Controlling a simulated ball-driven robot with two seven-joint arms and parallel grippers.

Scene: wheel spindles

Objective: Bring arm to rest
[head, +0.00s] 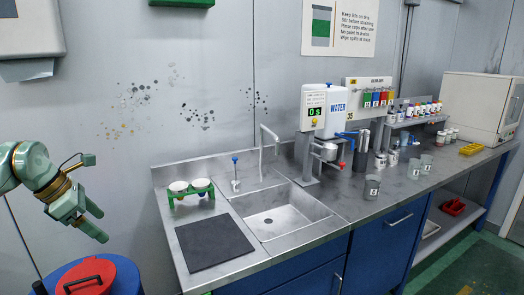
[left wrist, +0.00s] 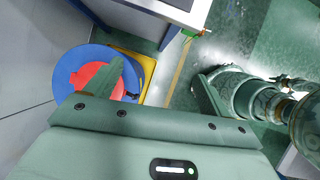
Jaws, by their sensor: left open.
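My left gripper (head: 99,224) hangs at the left of the head view, its fingers pointing down and to the right. It is open, with nothing between the fingers. It is above and near a blue drum with a red lid (head: 86,277) and apart from it in the head view. In the left wrist view a finger overlaps the drum's red lid (left wrist: 84,76), with floor beyond. My right gripper is not in view.
A steel counter with a sink (head: 288,215) stands right of my left gripper. A dark mat (head: 214,243) and a green rack with white cups (head: 191,190) are on its near end. Dispensers, cups and a white cabinet (head: 482,105) stand farther along. Wall space around the gripper is clear.

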